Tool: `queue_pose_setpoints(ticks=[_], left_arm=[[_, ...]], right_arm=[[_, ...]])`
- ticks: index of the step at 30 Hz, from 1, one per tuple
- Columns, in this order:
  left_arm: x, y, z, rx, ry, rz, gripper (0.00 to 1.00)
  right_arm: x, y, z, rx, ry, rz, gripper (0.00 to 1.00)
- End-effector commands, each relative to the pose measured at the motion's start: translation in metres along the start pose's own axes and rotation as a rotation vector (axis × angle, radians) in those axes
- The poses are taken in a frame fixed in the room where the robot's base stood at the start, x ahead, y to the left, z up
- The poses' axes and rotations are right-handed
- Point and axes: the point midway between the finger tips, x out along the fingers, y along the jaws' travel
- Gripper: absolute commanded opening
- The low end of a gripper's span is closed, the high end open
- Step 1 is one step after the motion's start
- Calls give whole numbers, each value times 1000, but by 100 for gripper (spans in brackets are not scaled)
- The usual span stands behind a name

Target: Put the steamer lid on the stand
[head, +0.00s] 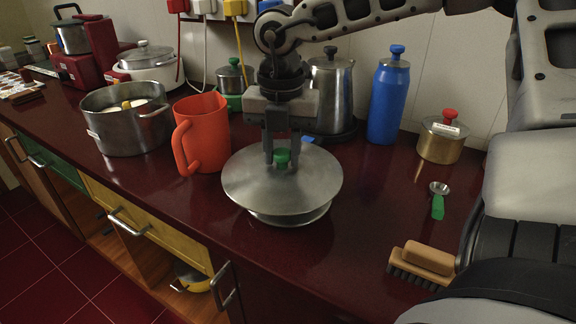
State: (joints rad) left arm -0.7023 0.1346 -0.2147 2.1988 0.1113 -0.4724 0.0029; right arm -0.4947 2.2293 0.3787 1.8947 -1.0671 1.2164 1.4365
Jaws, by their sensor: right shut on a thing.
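The steamer lid (250,185) is a wide, shallow grey metal cone with a green knob on top, in the middle of the head view. My right gripper (281,158) points straight down over it and is shut on the green knob. A narrower round metal rim (290,219) shows below the lid's front edge. I cannot tell whether this rim is part of the lid or a separate thing under it. The lid looks about level, low over the dark red counter. No stand can be made out clearly. My left gripper is not in view.
An orange jug (203,130) stands close left of the lid, with a steel pot (124,118) beyond it. A steel kettle (333,90) and blue bottle (388,100) stand behind. A brass pot (440,140), green-handled scoop (438,205) and brush (425,262) are right. Counter (370,215) between is clear.

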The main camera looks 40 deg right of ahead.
Motion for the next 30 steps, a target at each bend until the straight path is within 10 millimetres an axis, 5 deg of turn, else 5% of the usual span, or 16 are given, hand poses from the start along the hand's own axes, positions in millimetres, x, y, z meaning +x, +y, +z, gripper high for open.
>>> queue_pose_setpoints(ticks=[13, 24, 25, 26, 30], left_arm=[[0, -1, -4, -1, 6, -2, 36], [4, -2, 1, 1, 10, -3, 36], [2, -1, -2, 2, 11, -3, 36], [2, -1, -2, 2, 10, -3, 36], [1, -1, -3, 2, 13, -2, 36]], right_arm=[[44, -10, 8, 0, 1, -2, 4], [50, -9, 8, 0, -2, 1, 4], [48, -9, 8, 0, -1, 0, 38], [47, -9, 8, 0, -1, 0, 46], [47, -9, 8, 1, -1, 0, 51]])
